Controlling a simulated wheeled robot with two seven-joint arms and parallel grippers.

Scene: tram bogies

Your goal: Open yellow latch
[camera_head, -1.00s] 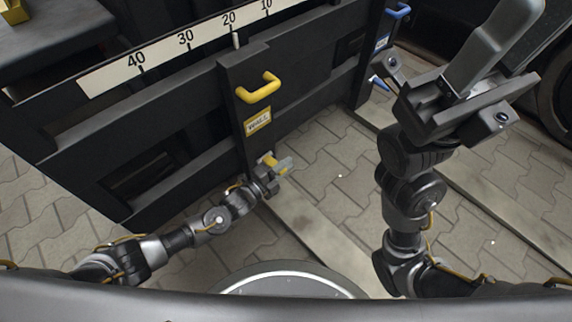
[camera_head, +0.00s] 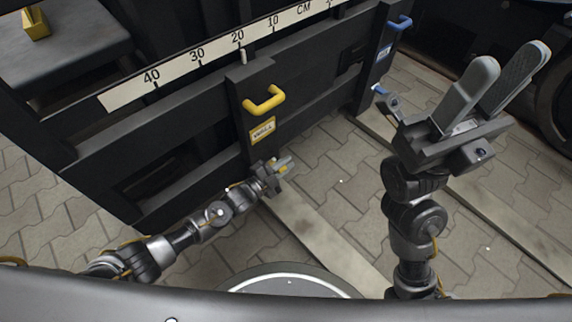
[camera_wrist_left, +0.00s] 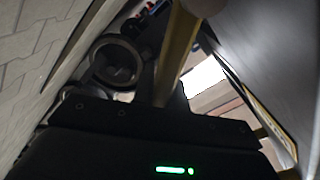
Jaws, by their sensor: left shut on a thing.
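The yellow latch (camera_wrist_left: 178,50) is a yellow bar that rises between the jaws in the left wrist view. In the head view only a small yellow bit of it shows at the gripper, low on the black post below the yellow handle. My left gripper (camera_head: 284,164) is shut on the latch; its fingers hide most of it. My right gripper (camera_head: 511,60) is open and empty, raised at the right with its two long grey fingers apart and pointing up, away from the latch.
A yellow handle (camera_head: 264,101) and a yellow label (camera_head: 262,131) are on the black post above my left gripper. A white centimetre scale (camera_head: 200,55) runs along the frame. A blue handle (camera_head: 399,23) is farther right. Paved floor (camera_head: 325,165) lies open between my arms.

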